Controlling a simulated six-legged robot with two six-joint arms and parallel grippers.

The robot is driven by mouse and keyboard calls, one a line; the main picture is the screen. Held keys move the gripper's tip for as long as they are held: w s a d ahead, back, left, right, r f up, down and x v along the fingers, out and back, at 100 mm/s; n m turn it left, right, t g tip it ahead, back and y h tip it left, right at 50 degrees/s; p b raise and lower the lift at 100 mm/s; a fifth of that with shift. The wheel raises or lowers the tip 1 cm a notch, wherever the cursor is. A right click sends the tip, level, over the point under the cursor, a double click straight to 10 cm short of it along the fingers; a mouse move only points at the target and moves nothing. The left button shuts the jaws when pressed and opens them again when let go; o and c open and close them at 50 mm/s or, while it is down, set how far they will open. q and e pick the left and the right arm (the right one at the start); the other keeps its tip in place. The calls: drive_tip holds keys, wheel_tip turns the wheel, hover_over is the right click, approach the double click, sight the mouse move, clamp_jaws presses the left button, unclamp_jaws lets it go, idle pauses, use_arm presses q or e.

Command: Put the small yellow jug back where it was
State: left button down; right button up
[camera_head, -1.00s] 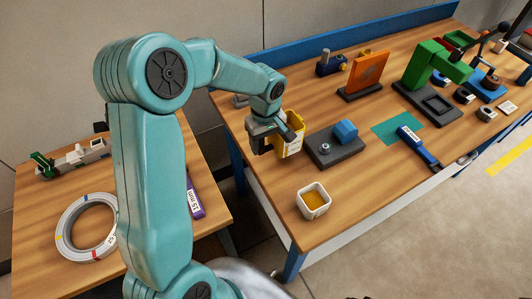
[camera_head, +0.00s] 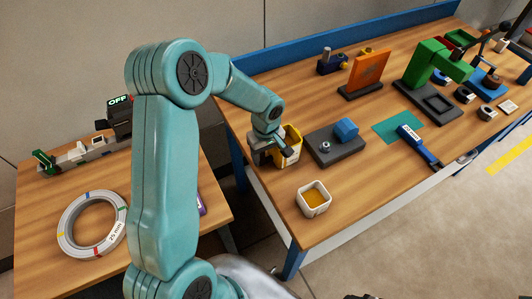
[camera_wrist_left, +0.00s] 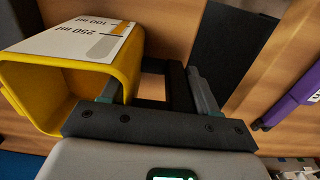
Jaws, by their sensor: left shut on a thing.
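The small yellow jug (camera_head: 293,143) is at the left end of the large table in the head view. In the left wrist view the jug (camera_wrist_left: 112,82) shows its yellow rim, hollow inside and a white label with millilitre marks. My left gripper (camera_head: 279,148) is beside the jug, shut on it, apparently by the handle side. In the left wrist view the gripper's fingers (camera_wrist_left: 152,92) stand at the jug's right side. I cannot tell whether the jug's base touches the table. My right gripper is not in view.
A white square cup (camera_head: 313,199) with amber contents stands in front of the jug. A dark block (camera_head: 333,152) with a blue cube is to its right. An orange panel (camera_head: 368,72) stands behind. A side table with a grey coil (camera_head: 66,238) is at left.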

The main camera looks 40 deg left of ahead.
use_arm(q)
drive_tip(key=shift+c, duration=1.4)
unclamp_jaws()
wheel_tip(320, 180, up, 12)
drive_tip(key=shift+r+b, duration=0.15)
drive_tip(key=shift+b, duration=0.15)
